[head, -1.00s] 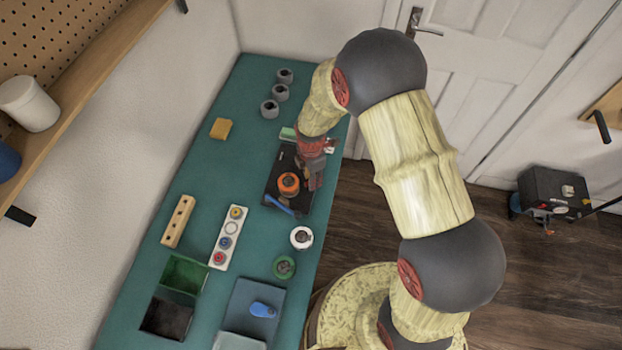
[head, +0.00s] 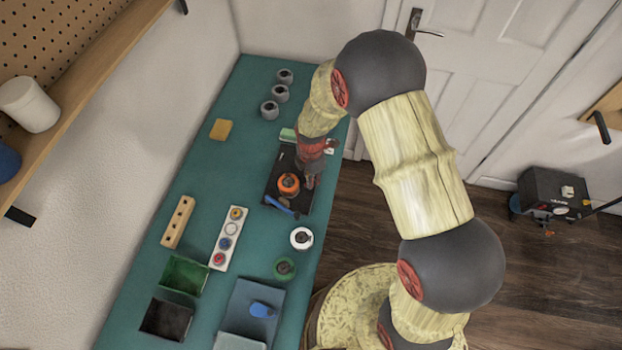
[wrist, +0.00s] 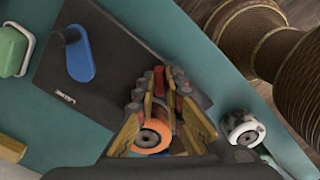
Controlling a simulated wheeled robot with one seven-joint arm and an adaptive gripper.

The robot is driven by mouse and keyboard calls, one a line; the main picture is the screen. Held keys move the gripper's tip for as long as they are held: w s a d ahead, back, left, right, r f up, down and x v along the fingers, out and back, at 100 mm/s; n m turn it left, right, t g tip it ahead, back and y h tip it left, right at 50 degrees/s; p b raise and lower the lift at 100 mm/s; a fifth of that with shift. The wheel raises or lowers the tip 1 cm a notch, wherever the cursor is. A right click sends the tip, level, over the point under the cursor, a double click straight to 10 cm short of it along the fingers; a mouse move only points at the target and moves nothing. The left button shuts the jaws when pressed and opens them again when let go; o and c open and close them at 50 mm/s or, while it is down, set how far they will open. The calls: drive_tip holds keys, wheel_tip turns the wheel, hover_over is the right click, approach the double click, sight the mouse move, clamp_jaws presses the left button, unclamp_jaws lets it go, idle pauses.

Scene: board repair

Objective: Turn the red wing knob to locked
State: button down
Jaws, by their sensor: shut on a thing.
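The black board (head: 273,187) lies on the bench below my gripper (head: 311,182). In the wrist view my gripper (wrist: 159,90) points down at the board (wrist: 110,45), with its fingers closed around the small red wing knob (wrist: 158,78). Only a narrow strip of the knob shows between the fingertips, so its angle is hard to read. In the head view the gripper hides the knob. An orange round part (head: 288,184) sits beside the gripper; it also shows between the finger bases in the wrist view (wrist: 152,138).
A blue lever (head: 281,206) is on the board, near the gripper. A white ring-shaped part (head: 301,238) and a green round part (head: 285,268) stand on the bench. A pale strip with coloured parts (head: 228,238) lies to the left.

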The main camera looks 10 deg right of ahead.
drive_tip(key=shift+m, duration=0.4)
drive_tip(key=m+p, duration=0.1)
drive_tip(key=m, duration=0.2)
drive_tip(key=shift+m, duration=0.4)
drive_tip(key=shift+s+m, duration=0.1)
drive_tip(key=shift+m, duration=1.8)
drive_tip(key=c, duration=1.9)
unclamp_jaws()
drive_tip(key=shift+r, duration=0.1)
wheel_tip(320, 180, up, 12)
drive_tip(key=shift+f, duration=0.1)
